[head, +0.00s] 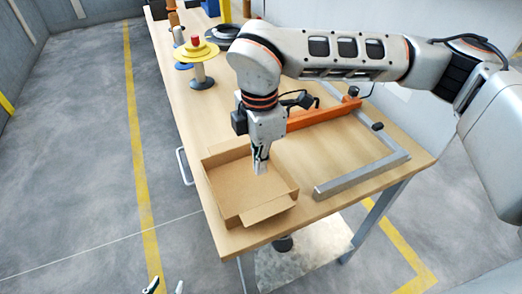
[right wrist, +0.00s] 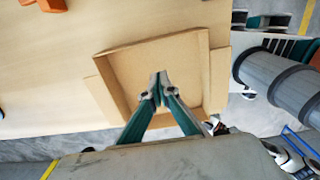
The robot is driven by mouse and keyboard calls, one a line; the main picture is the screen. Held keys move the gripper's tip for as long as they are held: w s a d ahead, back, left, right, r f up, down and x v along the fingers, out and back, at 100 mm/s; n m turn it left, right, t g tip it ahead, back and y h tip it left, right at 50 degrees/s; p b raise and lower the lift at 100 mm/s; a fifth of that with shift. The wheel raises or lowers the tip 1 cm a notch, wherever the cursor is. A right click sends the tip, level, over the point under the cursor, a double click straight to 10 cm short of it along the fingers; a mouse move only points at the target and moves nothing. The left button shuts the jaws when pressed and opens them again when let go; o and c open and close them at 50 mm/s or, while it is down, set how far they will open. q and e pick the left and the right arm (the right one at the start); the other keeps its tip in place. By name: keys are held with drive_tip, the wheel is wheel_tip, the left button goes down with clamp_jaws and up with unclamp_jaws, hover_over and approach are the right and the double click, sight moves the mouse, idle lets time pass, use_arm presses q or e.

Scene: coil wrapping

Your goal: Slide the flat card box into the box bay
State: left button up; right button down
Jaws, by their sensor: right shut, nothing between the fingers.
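The flat card box (head: 233,211) is a shallow, open-topped brown tray on the near left of the table, with a flap folded out at its front. It also shows in the right wrist view (right wrist: 118,78). My right gripper (head: 260,167) is shut and empty, pointing down within the box's outline; its tips show together in the right wrist view (right wrist: 160,88). I cannot tell whether they touch the box. The box bay seems to be the space framed by a grey metal rail (head: 350,181) and an orange bar (head: 325,113), right of the box. My left gripper (head: 165,287) shows only its separated fingertips at the bottom edge.
The wooden table (head: 190,110) extends away to the back left. A yellow disc stand with a red knob (head: 197,50) and a dark coil (head: 221,32) stand there. The box lies close to the table's left and front edges. Bare tabletop lies inside the rail.

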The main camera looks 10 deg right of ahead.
sight(275, 176)
wheel_tip(275, 176, down, 4)
drive_tip(key=shift+r, duration=0.15)
drive_tip(key=d, duration=0.3)
drive_tip(key=shift+w+f, duration=0.25)
drive_tip(key=shift+w, duration=0.1)
drive_tip(key=shift+d, duration=0.3)
drive_tip(key=shift+w+d, duration=0.1)
drive_tip(key=shift+d, duration=0.05)
drive_tip(key=w+d, duration=0.1)
drive_tip(key=d, duration=0.3)
drive_tip(key=w+d+p, duration=0.1)
drive_tip(key=d, duration=0.3)
drive_tip(key=w+d+p, duration=0.1)
drive_tip(key=d, duration=0.7)
drive_tip(key=w+d+p, duration=0.1)
drive_tip(key=d, duration=0.3)
drive_tip(key=w+d, duration=0.1)
drive_tip(key=d, duration=0.2)
drive_tip(key=shift+w+d+p, duration=0.1)
drive_tip(key=shift+d+p, duration=0.05)
drive_tip(key=shift+p, duration=0.2)
